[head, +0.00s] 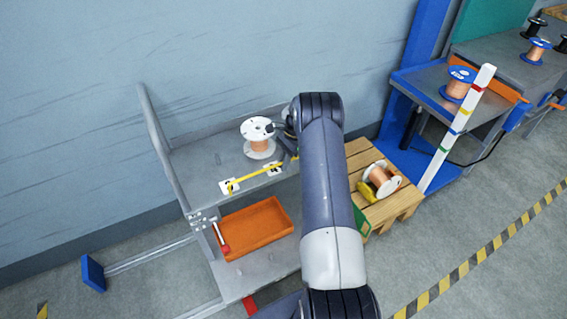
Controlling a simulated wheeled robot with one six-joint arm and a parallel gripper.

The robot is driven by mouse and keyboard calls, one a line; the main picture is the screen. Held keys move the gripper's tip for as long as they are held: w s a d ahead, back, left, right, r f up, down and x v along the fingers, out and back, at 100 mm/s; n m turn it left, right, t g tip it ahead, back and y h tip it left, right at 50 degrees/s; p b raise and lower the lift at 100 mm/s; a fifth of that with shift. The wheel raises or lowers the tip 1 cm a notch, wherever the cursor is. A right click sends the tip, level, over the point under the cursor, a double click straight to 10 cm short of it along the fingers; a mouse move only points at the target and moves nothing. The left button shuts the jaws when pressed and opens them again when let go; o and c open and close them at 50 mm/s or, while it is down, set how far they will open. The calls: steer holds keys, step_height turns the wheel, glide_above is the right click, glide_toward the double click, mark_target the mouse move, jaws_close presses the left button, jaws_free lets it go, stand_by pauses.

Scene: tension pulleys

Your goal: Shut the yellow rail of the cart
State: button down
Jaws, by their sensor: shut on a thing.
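The grey cart (195,160) stands against the wall. Its yellow rail (255,174) runs along the front of the top shelf, from a bracket at the left to near my gripper. My gripper (288,159) is at the right end of the rail, shut on it. My arm hides much of the gripper and the right part of the cart. A white-flanged spool of copper wire (260,147) stands upright on the top shelf behind the rail, close to the gripper.
An orange tray (252,228) sits on the cart's lower shelf. To the right are a wooden crate (398,206) with a copper spool (382,179) on it, a striped post (458,128) and a blue-framed bench (425,88). Floor at the lower right is clear.

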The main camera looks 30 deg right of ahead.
steer(key=shift+w+a+g, duration=0.1)
steer(key=shift+g, duration=0.2)
steer(key=c, duration=1.5)
jaws_free()
steer(key=v, duration=1)
steer(key=shift+r+b, duration=0.25)
steer(key=shift+b, duration=0.1)
steer(key=shift+w+f, duration=0.1)
steer(key=shift+w, duration=0.05)
steer(key=x, duration=1)
steer(key=shift+f+p, duration=0.2)
steer(key=shift+p, duration=0.1)
